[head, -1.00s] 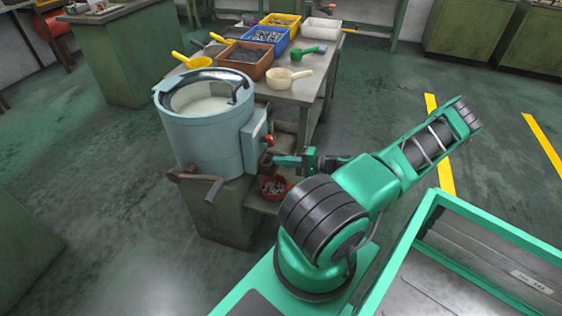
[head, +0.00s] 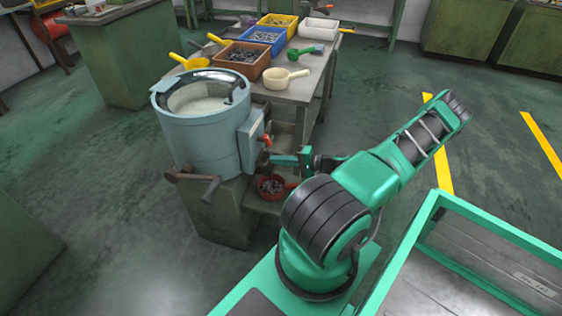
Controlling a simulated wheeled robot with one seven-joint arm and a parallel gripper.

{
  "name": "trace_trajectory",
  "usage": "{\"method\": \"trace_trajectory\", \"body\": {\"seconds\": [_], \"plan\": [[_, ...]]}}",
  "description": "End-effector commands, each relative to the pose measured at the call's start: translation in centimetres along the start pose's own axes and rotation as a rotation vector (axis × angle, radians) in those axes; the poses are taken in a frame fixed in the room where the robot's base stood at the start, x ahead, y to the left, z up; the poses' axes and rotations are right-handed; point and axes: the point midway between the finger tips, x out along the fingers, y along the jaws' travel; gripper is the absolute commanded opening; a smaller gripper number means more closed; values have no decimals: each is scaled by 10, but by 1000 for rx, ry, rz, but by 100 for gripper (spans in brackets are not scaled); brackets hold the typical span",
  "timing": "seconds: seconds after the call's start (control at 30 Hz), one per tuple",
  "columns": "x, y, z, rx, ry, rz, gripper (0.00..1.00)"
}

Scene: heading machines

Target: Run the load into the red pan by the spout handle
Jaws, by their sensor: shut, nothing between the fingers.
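The blue-grey drum machine (head: 205,135) stands left of my arm, with a pale load (head: 200,98) inside its open top. A grey box (head: 249,138) on its right side carries a small red spout handle (head: 267,141). The red pan (head: 270,188) sits low on a shelf beneath the box, with dark and light small parts in it. My gripper (head: 268,159) is shut and empty, pointing left just below the red handle and above the pan. Whether it touches the handle or spout cannot be told. The spout mouth is partly hidden.
The table (head: 305,88) behind holds brown, blue and yellow bins and several scoops, including a cream one (head: 285,79). Green-framed tray (head: 460,215) lies at the lower right.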

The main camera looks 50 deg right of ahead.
Motion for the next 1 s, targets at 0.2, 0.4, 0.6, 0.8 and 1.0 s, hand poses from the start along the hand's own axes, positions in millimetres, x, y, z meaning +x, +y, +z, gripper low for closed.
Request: {"method": "trace_trajectory", "body": {"seconds": [0.2, 0.4, 0.6, 0.8, 1.0], "plan": [[-50, -4, 1, -7, 6, 0, 0], [-97, -3, -2, -6, 15, 0, 0], [-127, -4, -1, -7, 14, -2, 0], [-137, -4, 0, -7, 12, -4, 0], [-137, -4, 0, -7, 10, -3, 0]]}}
